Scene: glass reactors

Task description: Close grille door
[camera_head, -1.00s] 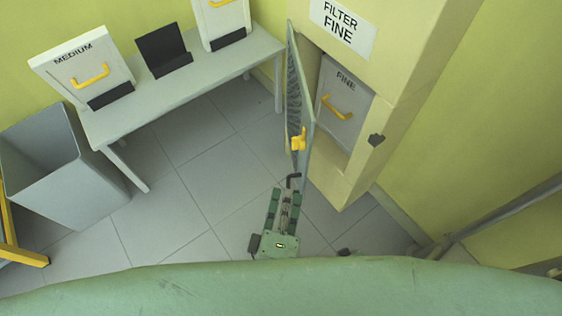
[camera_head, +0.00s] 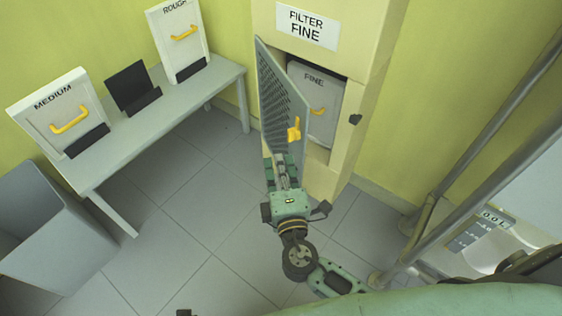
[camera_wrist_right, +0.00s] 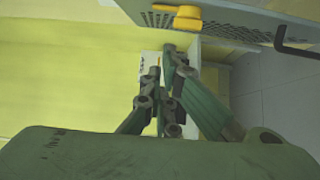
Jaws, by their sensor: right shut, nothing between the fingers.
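The grille door (camera_head: 272,95) is a grey mesh panel on the left side of the cream filter cabinet (camera_head: 375,60). It stands partly open, swung out from the opening. Its yellow handle (camera_head: 294,130) is near the free edge. A white filter box (camera_head: 325,90) marked FINE sits inside, partly hidden by the door. My right gripper (camera_head: 278,165) is shut and empty, close to the door's lower part, below the handle; contact cannot be told. In the right wrist view the shut fingertips (camera_wrist_right: 168,62) are below the yellow handle (camera_wrist_right: 180,17) and door (camera_wrist_right: 235,22).
A grey bench (camera_head: 160,120) at left carries a MEDIUM filter (camera_head: 58,112), a ROUGH filter (camera_head: 178,38) and a black stand (camera_head: 133,88). A grey bin (camera_head: 50,235) stands at lower left. Metal pipes (camera_head: 480,130) rise at right. The tiled floor (camera_head: 185,200) between is clear.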

